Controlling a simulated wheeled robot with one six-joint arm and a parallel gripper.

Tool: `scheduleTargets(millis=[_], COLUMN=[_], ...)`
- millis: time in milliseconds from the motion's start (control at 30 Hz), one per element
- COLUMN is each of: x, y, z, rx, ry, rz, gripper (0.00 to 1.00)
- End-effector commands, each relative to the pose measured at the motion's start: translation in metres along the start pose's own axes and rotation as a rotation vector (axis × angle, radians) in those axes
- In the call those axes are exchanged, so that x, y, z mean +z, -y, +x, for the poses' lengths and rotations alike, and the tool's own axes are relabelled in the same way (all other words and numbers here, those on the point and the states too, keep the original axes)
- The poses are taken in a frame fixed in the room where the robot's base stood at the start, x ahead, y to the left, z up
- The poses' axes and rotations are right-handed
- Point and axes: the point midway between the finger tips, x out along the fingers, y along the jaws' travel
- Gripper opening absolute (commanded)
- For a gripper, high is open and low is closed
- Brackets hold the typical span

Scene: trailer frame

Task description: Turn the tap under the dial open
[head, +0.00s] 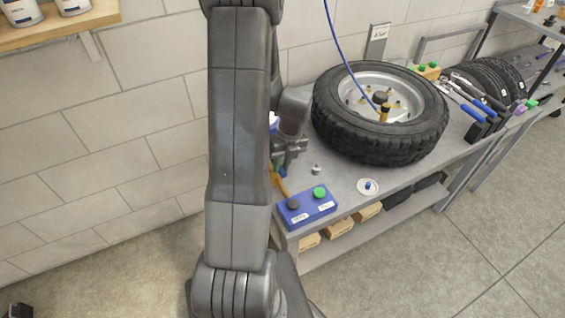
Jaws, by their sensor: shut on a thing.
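My gripper (287,152) is partly behind my own arm, at the left end of the grey bench, just left of the tire. It is shut low over the bench on what appears to be the tap; its fingertips and the part they hold are mostly hidden. A small blue and white piece (273,121) shows beside the arm above the gripper. An orange-yellow piece (279,181) shows just below it. I cannot make out the dial or how far the tap is turned.
A tire (334,125) with a blue hose (345,60) lies on the bench (338,182). A blue box (307,207) with a green and a black knob sits at the front left corner. A white disc (367,187) with a blue piece lies near the front edge. Tools stand at right.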

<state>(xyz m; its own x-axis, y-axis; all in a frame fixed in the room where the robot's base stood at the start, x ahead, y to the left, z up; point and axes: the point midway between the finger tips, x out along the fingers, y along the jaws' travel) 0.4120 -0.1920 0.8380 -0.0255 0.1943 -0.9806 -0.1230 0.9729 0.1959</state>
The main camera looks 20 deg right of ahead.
Motion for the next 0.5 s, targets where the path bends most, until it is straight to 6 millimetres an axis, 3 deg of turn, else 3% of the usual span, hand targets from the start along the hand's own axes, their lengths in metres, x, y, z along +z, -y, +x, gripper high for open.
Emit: scheduleTargets(millis=[333, 367, 433, 500], x=[0.0011, 0.0011, 0.001, 0.0009], y=[0.0, 0.0, 0.0, 0.0], z=[-0.0009, -0.0009, -0.0008, -0.0007], rx=[-0.001, -0.001, -0.001, -0.001], ry=[0.004, 0.004, 0.004, 0.003], rz=[0.004, 0.004, 0.003, 0.003], gripper=[0.0, 0.24, 0.38, 0.41])
